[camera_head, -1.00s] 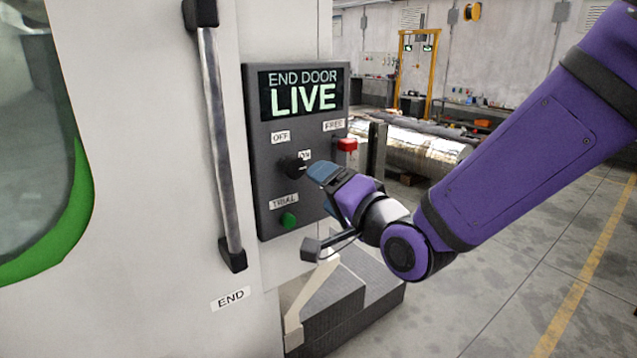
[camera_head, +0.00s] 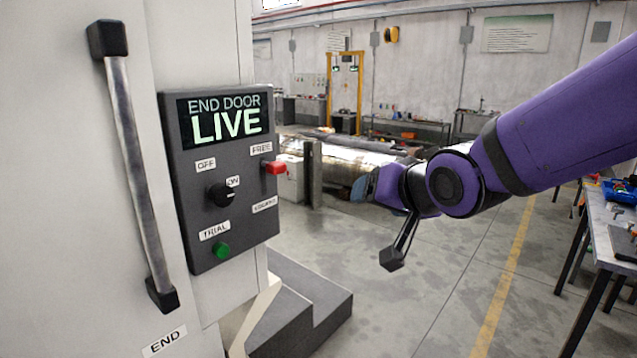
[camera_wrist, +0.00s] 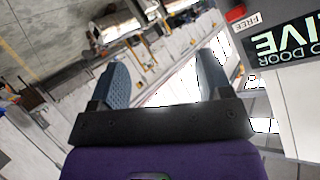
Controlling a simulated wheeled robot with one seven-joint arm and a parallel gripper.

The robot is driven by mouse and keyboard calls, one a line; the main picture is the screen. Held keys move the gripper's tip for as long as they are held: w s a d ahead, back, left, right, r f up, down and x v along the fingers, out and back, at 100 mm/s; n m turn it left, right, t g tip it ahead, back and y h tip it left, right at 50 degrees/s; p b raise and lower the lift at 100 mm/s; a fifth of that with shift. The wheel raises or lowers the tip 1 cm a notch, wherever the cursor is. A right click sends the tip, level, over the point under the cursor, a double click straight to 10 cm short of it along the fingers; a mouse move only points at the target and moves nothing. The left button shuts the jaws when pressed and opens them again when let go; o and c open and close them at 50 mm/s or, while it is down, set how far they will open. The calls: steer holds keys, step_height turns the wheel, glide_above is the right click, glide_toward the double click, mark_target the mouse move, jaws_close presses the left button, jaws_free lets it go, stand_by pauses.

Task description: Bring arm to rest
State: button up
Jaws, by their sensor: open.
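My gripper (camera_head: 362,188) is to the right of the dark control panel (camera_head: 188,240) and apart from it in the head view. In the wrist view my gripper (camera_wrist: 168,85) shows its two blue fingers spread, with nothing between them. The panel's screen (camera_head: 225,118) reads "END DOOR LIVE". The black knob (camera_head: 220,195) points toward ON. A red switch (camera_head: 275,168) sticks out by the FREE label, and a green button (camera_head: 222,250) sits beside TRIAL. The wrist view shows part of the screen (camera_wrist: 290,38) and the red switch (camera_wrist: 236,13) upside down at right.
A long door handle (camera_head: 137,180) runs down the white machine at left. Grey steps (camera_head: 300,305) stand below the panel. A metal cylinder (camera_head: 340,160) lies behind my gripper. A workbench (camera_head: 612,235) stands at far right. The floor between is open.

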steer(key=s+d+r+g+h, duration=0.1)
steer(key=s+d+g+h, duration=0.4)
steer(key=s+d, duration=1.4)
steer(key=shift+s+d+r+n+g, duration=0.2)
steer(key=shift+d+r+n+g, duration=0.15)
steer(key=shift+d, duration=0.35)
